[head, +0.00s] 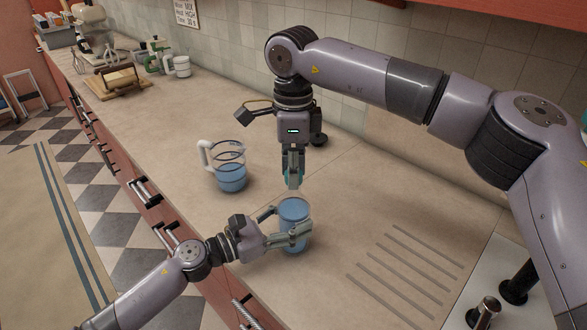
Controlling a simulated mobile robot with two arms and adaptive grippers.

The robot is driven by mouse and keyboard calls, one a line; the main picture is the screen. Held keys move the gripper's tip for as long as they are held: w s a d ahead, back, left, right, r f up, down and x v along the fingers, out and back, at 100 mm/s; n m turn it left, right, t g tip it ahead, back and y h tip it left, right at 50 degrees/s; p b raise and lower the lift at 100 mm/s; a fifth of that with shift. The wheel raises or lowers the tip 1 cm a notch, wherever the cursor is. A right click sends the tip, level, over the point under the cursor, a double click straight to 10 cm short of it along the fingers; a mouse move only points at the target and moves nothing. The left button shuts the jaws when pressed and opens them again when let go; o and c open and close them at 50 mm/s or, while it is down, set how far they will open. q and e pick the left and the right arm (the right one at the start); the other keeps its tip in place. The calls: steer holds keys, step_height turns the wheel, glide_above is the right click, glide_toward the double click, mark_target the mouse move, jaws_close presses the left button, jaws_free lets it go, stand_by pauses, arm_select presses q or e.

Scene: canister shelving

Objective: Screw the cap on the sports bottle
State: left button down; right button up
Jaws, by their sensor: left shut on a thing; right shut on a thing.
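The sports bottle (294,213) is blue and stands upright on the counter at lower centre. My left gripper (291,238) comes in from the left and is shut around its body. My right gripper (293,181) points straight down just above the bottle's top. It is shut on a small teal piece, which looks like the cap (301,172); the fingers hide most of it. The cap appears close above the bottle's mouth; I cannot tell whether they touch.
A clear jug (231,176) with blue liquid and a white handle stands left of the bottle. Drain grooves (410,268) and a sink edge with a tap lie at right. Kitchen items, including a wooden stand (115,83), are far back left. The counter between is clear.

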jaws_close()
steer(key=o, duration=1.1)
jaws_free()
step_height(320, 180, up, 12)
arm_select(q)
steer(key=shift+c, duration=2.4)
jaws_free()
steer(key=v, duration=1.2)
